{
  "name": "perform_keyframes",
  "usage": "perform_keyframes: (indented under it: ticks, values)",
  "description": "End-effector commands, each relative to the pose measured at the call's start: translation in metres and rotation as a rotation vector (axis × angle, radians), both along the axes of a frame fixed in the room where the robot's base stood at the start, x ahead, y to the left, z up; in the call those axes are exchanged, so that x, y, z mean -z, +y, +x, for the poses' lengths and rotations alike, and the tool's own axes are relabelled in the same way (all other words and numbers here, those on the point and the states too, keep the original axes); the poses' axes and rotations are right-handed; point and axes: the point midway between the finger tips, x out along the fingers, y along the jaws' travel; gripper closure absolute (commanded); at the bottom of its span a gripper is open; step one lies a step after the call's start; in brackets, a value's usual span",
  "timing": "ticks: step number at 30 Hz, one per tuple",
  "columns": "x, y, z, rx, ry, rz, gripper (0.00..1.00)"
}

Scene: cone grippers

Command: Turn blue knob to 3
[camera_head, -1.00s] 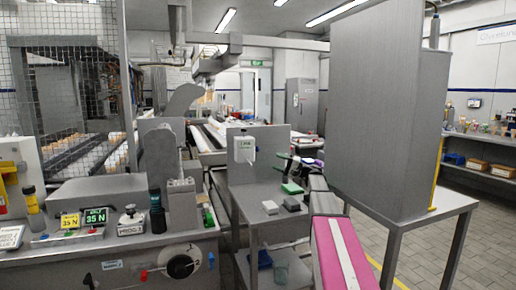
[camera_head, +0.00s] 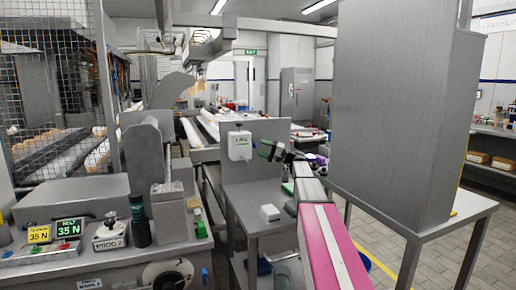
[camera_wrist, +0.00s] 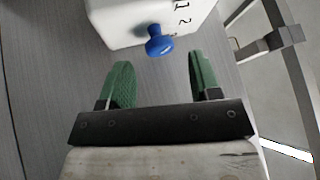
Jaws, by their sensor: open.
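A small blue knob (camera_wrist: 158,42) sticks out of the face of a white box (camera_wrist: 120,18) in the wrist view. Black digits, seemingly 1 and 2, are printed to the right of the knob. In the head view the white box (camera_head: 240,141) is mounted on a grey upright panel (camera_head: 268,128); the knob cannot be made out there. My gripper (camera_wrist: 160,64) is open and empty, with green fingers on either side of the knob's line. The knob lies just beyond the fingertips, apparently untouched. In the head view my gripper (camera_head: 266,148) is just right of the box.
A tall grey cabinet (camera_head: 395,110) stands on a table to the right of my arm. A machine console (camera_head: 110,262) fills the left.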

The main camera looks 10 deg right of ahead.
Motion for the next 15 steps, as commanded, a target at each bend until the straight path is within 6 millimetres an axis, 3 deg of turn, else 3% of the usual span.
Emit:
perform_keyframes:
  ticks: [6,14,15]
  values:
    - [-0.007,0.023,0.009,0.0,0.0,0.0,0.42]
    - [-0.008,0.025,0.01,0.001,0.0,0.0,0.42]
    - [-0.008,0.025,0.01,0.001,0.0,0.0,0.49]
